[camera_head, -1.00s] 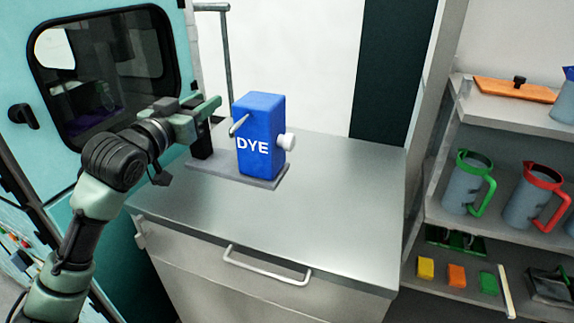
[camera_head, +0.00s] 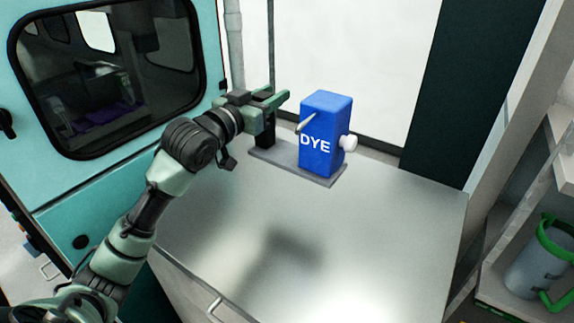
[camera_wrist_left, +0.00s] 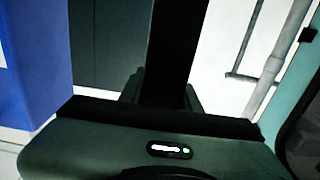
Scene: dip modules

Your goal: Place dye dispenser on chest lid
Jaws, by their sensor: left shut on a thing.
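The dye dispenser (camera_head: 321,150) is a blue box marked DYE with a white knob on its right side, upright on a flat grey base with a black post at the left. My left gripper (camera_head: 275,103) is shut on the black post's top. The base appears held above the far part of the grey metal chest lid (camera_head: 390,240); the exact gap is hard to judge. A dark shadow lies on the lid in front. In the left wrist view the dispenser's blue side (camera_wrist_left: 35,60) shows at left, with the dark post in the middle. My right gripper is out of view.
A teal cabinet with a dark window (camera_head: 105,75) stands at left. A grey pipe stand (camera_head: 270,45) rises behind the dispenser. Shelves with a green-handled jug (camera_head: 535,265) stand at right. The lid's front and right are clear.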

